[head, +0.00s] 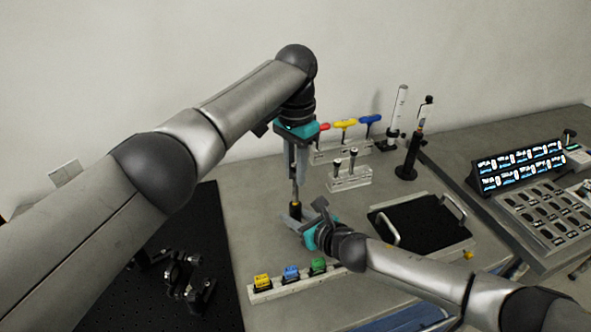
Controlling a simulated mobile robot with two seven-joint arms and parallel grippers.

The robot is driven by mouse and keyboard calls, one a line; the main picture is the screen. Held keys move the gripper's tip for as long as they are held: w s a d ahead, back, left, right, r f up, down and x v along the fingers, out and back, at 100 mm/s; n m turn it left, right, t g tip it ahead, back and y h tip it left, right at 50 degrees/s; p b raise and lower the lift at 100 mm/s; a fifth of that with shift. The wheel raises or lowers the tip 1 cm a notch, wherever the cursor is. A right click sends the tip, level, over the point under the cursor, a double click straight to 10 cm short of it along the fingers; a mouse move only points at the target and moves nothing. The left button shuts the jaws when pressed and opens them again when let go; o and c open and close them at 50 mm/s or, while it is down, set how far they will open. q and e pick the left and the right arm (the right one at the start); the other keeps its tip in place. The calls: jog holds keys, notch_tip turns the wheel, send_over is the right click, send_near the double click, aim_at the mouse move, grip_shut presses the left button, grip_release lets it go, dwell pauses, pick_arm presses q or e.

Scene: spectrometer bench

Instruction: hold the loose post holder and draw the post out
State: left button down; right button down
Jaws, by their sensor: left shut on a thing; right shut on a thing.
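The loose post holder (295,208) is a short black cylinder standing on the grey bench, partly hidden by my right gripper. The post (295,190) is a thin metallic rod upright above the holder, with its lower end out of sight. My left gripper (296,177) reaches down from above and is shut on the post's upper part. My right gripper (298,214) comes in low from the right and is shut on the post holder. I cannot tell how deep the post sits in the holder.
Behind stand a rack of red, yellow and blue-handled drivers (344,124) and a smaller rack (349,180). Upright posts (411,150) stand back right. A black tray with handles (425,222) lies right. A rail of coloured blocks (291,276) lies in front, a black breadboard (215,250) left.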

pick_arm(q)
jog(key=shift+r, duration=0.2)
jog(key=shift+r, duration=1.8)
pick_arm(e)
jog(key=shift+f, duration=0.1)
jog(key=c, duration=0.5)
grip_release()
jog(key=shift+c, duration=0.2)
